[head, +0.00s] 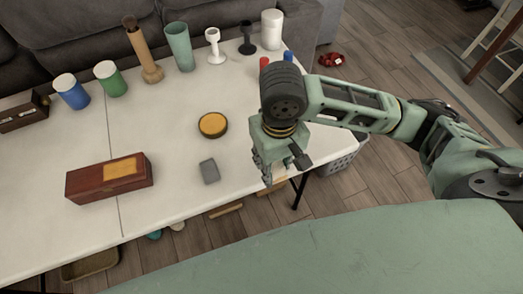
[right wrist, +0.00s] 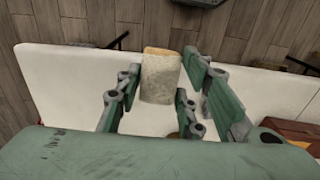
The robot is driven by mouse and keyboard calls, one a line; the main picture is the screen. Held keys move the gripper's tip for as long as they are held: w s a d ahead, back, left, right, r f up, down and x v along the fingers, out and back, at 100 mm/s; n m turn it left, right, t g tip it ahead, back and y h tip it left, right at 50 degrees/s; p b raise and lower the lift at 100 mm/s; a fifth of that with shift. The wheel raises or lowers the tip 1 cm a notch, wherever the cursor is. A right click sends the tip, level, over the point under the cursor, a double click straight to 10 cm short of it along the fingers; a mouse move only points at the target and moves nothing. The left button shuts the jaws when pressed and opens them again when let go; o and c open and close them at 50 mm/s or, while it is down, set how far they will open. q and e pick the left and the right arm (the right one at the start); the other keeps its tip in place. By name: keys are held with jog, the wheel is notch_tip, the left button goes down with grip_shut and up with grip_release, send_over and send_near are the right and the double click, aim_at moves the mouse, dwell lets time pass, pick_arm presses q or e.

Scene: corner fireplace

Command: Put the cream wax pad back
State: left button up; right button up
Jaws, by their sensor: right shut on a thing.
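My right gripper (head: 275,172) is over the near right edge of the white table, pointing down. In the right wrist view the gripper's fingers (right wrist: 163,88) are on either side of the cream wax pad (right wrist: 160,76), a pale block with a tan end, and are shut on it. In the head view the gripper mostly hides the pad. A reddish-brown wooden box (head: 85,187) with an orange-yellow patch on top lies at the table's front left. A round dark tin with an orange face (head: 212,125) and a grey block (head: 209,172) lie left of the gripper. My left gripper is not in view.
The white table (head: 165,135) has clear room between the wooden box and the tin. Blue (head: 71,91) and green (head: 110,78) cups, a tan tube holder (head: 146,55), a green cup (head: 180,46) and small stands line the back. A grey basket (head: 340,158) stands below the right edge.

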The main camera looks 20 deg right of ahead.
send_over(253, 162)
notch_tip(253, 162, down, 6)
jog(key=shift+r, duration=0.1)
jog(key=shift+f, duration=2.1)
jog(key=shift+f, duration=0.1)
jog(key=o, duration=1)
notch_tip(253, 162, up, 12)
jog(key=shift+r, duration=0.15)
